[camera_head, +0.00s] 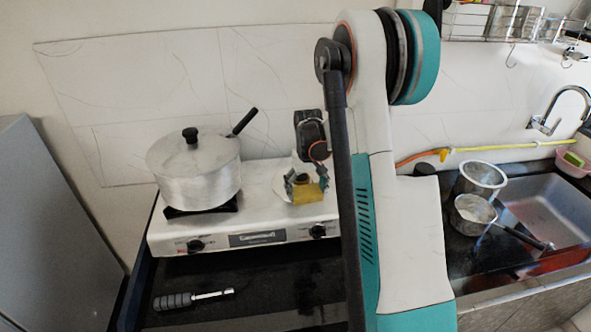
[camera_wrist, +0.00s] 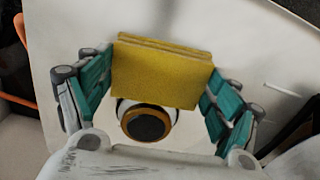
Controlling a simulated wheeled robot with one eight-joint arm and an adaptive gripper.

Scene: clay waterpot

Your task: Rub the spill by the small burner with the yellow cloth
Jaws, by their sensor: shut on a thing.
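The yellow cloth (camera_wrist: 160,72), a folded rectangular block, is held between the teal fingers of my gripper (camera_wrist: 158,82) in the wrist view. In the head view the cloth (camera_head: 308,191) is at the right part of the white stove (camera_head: 262,205), with my gripper (camera_head: 306,181) above it. I cannot tell whether the cloth touches the stove top. The small burner (camera_wrist: 147,122) shows as a dark disc with a brass ring just below the cloth in the wrist view. No spill can be made out; the cloth and gripper may hide it.
A lidded metal pot (camera_head: 196,172) with a dark handle stands on the stove's left burner. A screwdriver-like tool (camera_head: 193,299) lies on the black counter in front. Metal pans (camera_head: 472,214) stand right, beside the sink (camera_head: 550,205). A wall is close behind the stove.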

